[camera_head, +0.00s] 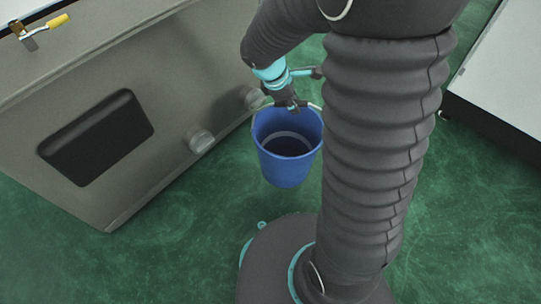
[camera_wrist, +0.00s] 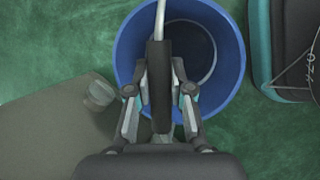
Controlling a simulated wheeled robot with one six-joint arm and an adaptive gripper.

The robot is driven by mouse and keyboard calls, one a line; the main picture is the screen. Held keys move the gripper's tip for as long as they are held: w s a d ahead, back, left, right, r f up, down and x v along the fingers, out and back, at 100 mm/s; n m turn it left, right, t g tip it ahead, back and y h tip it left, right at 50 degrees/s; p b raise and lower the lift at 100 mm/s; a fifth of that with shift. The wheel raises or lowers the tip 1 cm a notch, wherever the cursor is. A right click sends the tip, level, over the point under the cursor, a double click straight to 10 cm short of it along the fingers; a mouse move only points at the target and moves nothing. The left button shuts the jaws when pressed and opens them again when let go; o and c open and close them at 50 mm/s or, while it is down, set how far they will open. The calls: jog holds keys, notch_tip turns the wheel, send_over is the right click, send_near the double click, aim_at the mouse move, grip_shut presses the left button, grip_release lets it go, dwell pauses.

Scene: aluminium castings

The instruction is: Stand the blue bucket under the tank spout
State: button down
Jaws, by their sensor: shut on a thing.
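The blue bucket (camera_head: 284,168) is upright and hangs by its handle below my gripper (camera_head: 290,104). It stands out to the right of the grey cabinet. In the wrist view the bucket (camera_wrist: 128,58) is seen from above, and its inside looks empty. My gripper (camera_wrist: 160,92) is shut on the dark grip of the bucket handle, whose pale wire runs up across the opening. I cannot tell whether the bucket's base touches the floor.
The grey cabinet (camera_head: 180,75) has a dark recess and two round knobs (camera_head: 201,140) on its side, close to the bucket. One knob (camera_wrist: 99,93) also shows in the wrist view. The green floor (camera_head: 150,240) is clear in front. A white-topped unit (camera_head: 505,75) stands at the right.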

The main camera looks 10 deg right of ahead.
jog(key=shift+w+n, duration=0.3)
jog(key=w+a+f+b, duration=0.2)
jog(key=w+f, duration=0.8)
jog(key=w, duration=0.1)
jog(key=shift+a+f+b, duration=0.25)
jog(key=shift+f+b, duration=0.05)
jog(key=shift+f, duration=0.1)
jog(key=shift+w+f, duration=0.1)
jog(key=shift+f, duration=0.05)
jog(key=c, duration=1)
grip_release()
jog(key=shift+c, duration=0.2)
